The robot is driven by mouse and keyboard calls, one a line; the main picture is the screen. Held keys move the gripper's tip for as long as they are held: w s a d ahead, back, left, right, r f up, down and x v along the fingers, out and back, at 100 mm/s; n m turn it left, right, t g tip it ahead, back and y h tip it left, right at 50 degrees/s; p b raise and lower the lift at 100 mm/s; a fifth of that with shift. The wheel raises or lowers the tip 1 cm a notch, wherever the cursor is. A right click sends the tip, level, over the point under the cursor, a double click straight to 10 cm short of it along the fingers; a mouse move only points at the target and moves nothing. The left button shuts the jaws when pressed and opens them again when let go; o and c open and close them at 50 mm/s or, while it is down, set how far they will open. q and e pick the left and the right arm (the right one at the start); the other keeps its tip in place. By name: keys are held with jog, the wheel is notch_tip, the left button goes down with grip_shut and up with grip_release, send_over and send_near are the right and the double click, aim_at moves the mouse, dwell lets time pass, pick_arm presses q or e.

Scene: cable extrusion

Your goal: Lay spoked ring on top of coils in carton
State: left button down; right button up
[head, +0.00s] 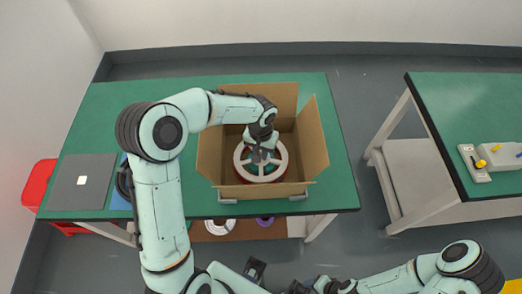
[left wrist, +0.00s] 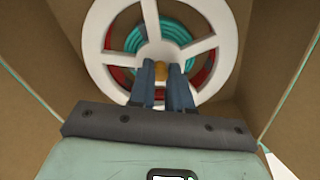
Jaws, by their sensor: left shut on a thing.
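The white spoked ring (head: 279,173) is inside the open carton (head: 318,150), lying roughly flat over red coils. It also shows in the left wrist view (left wrist: 215,18), with a teal coil (left wrist: 132,38) and red coil parts (left wrist: 122,75) visible between its spokes. My left gripper (head: 263,155) reaches down into the carton from above. Its two fingers (left wrist: 162,68) are shut on the ring near its hub. The fingers hide part of the hub, and I cannot tell whether the ring touches the coils.
The carton stands on a green table (head: 100,115) with its flaps open. A grey panel (head: 82,182) lies at the table's left, beside a red bin (head: 38,185). Coils (head: 220,227) sit on a shelf below. A second green table (head: 470,105) stands right, across a floor gap.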

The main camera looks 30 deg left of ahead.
pick_arm(q)
jog(key=shift+f, duration=0.25)
pick_arm(e)
jog(key=shift+s+f, duration=0.15)
jog(key=shift+f, duration=0.05)
pick_arm(q)
jog(key=c, duration=1.1)
grip_release()
jog(key=shift+o, duration=0.2)
jog(key=shift+r, duration=0.2)
notch_tip(320, 180, up, 13)
jog(key=p, duration=0.1)
jog(key=shift+p, duration=0.4)
pick_arm(e)
jog(key=shift+w+r, duration=0.35)
jog(key=shift+r, duration=0.25)
jog(key=shift+w+r, duration=0.3)
jog(key=shift+r, duration=0.3)
